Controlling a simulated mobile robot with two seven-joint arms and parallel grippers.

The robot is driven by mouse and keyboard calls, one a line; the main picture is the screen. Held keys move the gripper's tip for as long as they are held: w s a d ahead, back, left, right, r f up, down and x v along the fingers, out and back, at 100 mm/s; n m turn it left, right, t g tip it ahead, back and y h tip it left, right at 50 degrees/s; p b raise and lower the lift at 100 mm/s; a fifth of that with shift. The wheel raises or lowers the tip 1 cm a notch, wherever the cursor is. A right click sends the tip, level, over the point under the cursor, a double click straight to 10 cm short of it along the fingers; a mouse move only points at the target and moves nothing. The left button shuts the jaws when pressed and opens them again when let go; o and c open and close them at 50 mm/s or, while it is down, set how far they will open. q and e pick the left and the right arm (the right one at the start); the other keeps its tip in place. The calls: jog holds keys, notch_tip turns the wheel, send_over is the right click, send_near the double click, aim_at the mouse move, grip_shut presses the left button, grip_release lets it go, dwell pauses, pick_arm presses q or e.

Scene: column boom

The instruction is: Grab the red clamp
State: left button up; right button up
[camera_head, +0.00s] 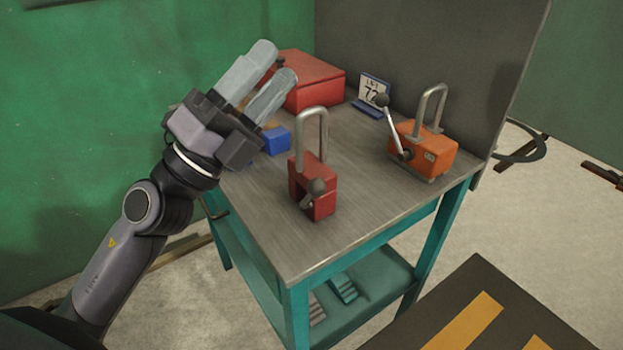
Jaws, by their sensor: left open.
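The red clamp (313,184) stands upright on the grey-topped workbench (350,217), left of its middle. It has a red block body, a tall grey metal loop on top and a dark ball-ended lever at its front. My left gripper (271,82) is open and empty, up and to the left of the clamp, apart from it. Its two grey fingers point up and to the right, in front of the red box. My right gripper is not in view.
An orange clamp (430,151) with a similar loop and lever stands at the bench's right. A red box (318,82), a blue block (277,140) and a number card (372,92) are farther back. A dark panel rises behind. The bench's front is clear.

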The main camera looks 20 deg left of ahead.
pick_arm(q)
jog(key=d+m+g+h, duration=0.35)
jog(key=m+g, duration=0.45)
jog(key=m, duration=0.3)
jog(key=m+g+y, duration=0.2)
jog(key=m+y, duration=0.2)
jog(key=y, duration=0.7)
send_near(312, 110)
jog(key=w+a+x, duration=0.1)
jog(key=x, duration=0.5)
jog(key=p+x, duration=0.1)
jog(key=x, duration=0.3)
jog(key=shift+s+d+f, duration=0.15)
jog(key=shift+s+d, duration=0.1)
jog(key=shift+d, duration=0.15)
jog(key=shift+t, duration=0.3)
grip_shut()
jog(key=shift+r+p, duration=0.25)
jog(key=shift+p, duration=0.05)
